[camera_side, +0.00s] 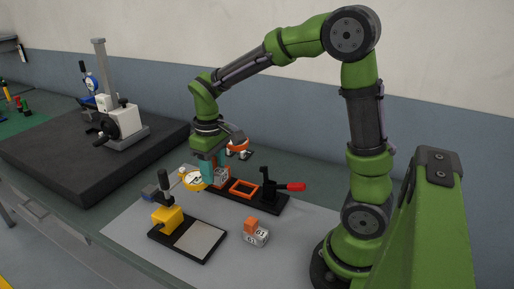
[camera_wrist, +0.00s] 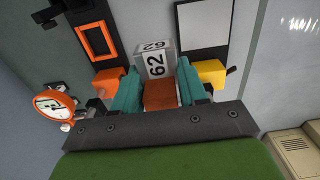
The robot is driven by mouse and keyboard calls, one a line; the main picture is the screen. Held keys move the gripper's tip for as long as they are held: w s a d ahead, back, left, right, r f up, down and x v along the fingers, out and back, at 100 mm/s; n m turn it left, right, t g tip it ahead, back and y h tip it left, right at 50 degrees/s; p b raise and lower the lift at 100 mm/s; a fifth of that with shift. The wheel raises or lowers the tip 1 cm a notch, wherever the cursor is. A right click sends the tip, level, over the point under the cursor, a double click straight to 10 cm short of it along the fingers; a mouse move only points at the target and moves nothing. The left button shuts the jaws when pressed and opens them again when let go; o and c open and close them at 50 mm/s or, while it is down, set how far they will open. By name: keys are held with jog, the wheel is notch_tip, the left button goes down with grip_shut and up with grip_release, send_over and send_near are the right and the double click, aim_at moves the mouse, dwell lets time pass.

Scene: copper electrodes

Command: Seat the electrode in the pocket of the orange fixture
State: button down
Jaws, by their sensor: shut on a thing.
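My gripper (camera_side: 213,170) has teal fingers. In the wrist view the gripper (camera_wrist: 158,72) is shut on an electrode, with a finger on each side of its copper-orange block (camera_wrist: 160,95). The electrode's grey-white part (camera_wrist: 155,63), marked 62, points away from the wrist. In the side view the held electrode (camera_side: 222,177) is partly hidden by the fingers. The orange fixture (camera_side: 243,187) is a rectangular frame around a dark pocket, on a black base, to the right of the gripper. In the wrist view the fixture (camera_wrist: 97,41) is left of the electrode, and its pocket looks empty.
A toggle clamp with a red handle (camera_side: 290,186) stands right of the fixture. A second electrode (camera_side: 257,233) stands on the grey mat in front. A yellow block (camera_side: 168,220) and silver plate (camera_side: 199,239) sit on another black base. A yellow-rimmed dial gauge (camera_side: 194,180) is close by the gripper.

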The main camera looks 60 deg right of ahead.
send_over(228, 218)
notch_tip(228, 218, down, 10)
jog(key=shift+r, duration=0.15)
jog(key=shift+w+f, duration=0.1)
jog(key=shift+f, duration=2.25)
jog(key=shift+f, duration=0.1)
jog(key=c, duration=0.6)
grip_release()
